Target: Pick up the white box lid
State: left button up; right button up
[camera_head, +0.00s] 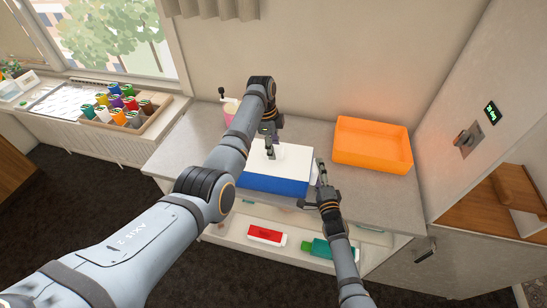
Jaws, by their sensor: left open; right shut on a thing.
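The white box lid (290,153) lies flat on top of the blue box (275,185) on the worktop. My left gripper (271,154) is open and points down over the middle of the lid. Whether its fingertips touch the lid is not clear. My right gripper (314,187) is at the right front corner of the box and is shut on what appears to be the box's side. The exact contact is too small to see. My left arm hides the left part of the box and some of the worktop.
An orange tray (372,165) stands right of the box on the worktop. Below the front edge is an open drawer (235,230) with a red item (266,235) and a green item (320,249). A pinkish container (229,110) stands behind my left arm.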

pick_arm(q)
jog(key=shift+f, duration=0.25)
grip_shut()
notch_tip(320, 180, up, 10)
jog(key=shift+r, duration=0.1)
pick_arm(e)
jog(key=shift+f, duration=0.1)
dwell(0.4)
pick_arm(q)
jog(key=w+a, duration=0.1)
jog(key=a, duration=0.9)
